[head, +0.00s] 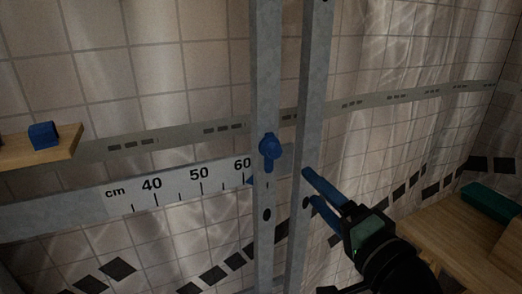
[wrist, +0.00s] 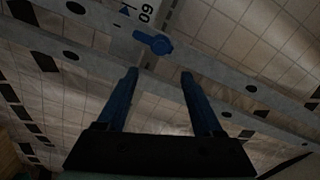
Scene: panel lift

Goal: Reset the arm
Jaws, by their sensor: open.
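My gripper (head: 309,186) has two blue fingers and is open and empty. In the head view it points up and left, just right of two upright grey posts. A blue knob (head: 269,148) sits on the left post (head: 264,60), left of my fingertips and apart from them. In the wrist view the fingers of my gripper (wrist: 160,74) are spread wide, with the blue knob (wrist: 152,42) beyond and between them. A grey ruler bar (head: 80,207) marked in cm runs level behind the left post, near its 60 mark.
A wooden shelf (head: 70,147) with a blue block (head: 44,135) is at the left. A wooden surface (head: 450,235) with a green block (head: 491,203) is at the lower right. The right post (head: 313,70) stands close to my fingertips. A tiled wall (head: 170,50) lies behind.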

